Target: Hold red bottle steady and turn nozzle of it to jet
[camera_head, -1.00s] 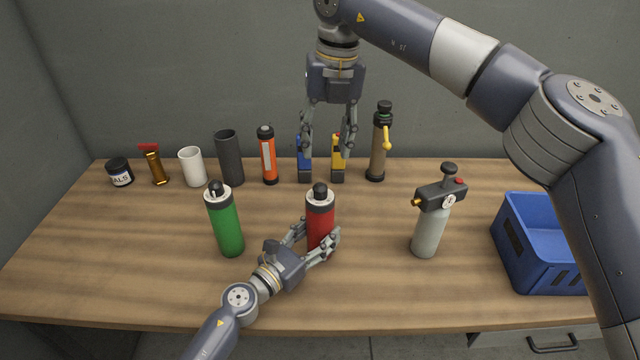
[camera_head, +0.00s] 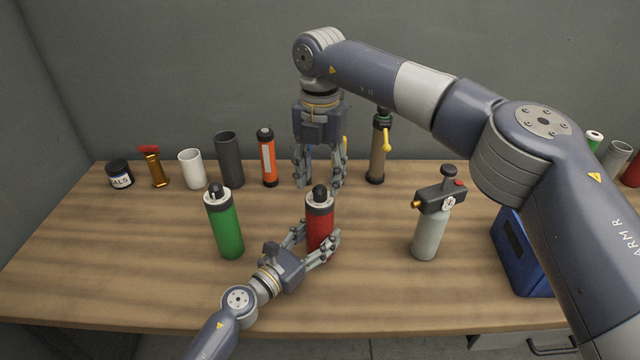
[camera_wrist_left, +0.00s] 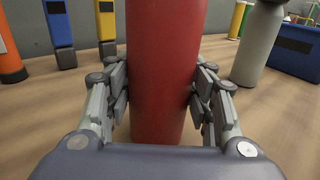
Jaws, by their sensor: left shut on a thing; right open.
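The red bottle (camera_head: 319,221) stands upright near the middle of the table, with a grey collar and a black nozzle (camera_head: 320,192) on top. My left gripper (camera_head: 318,250) is shut on its lower body from the front left. The left wrist view shows the red body (camera_wrist_left: 165,70) between both fingers; the nozzle is out of that view. My right gripper (camera_head: 320,184) is open and empty, pointing down above and behind the bottle's top, apart from it as far as I can tell. The nozzle's setting is too small to read.
A green bottle (camera_head: 224,225) stands left of the red one, and a grey sprayer (camera_head: 430,225) stands to the right. A blue crate (camera_head: 520,255) is at the right, partly behind my right arm. Several cups, bottles and tools line the back, including an orange bottle (camera_head: 267,160).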

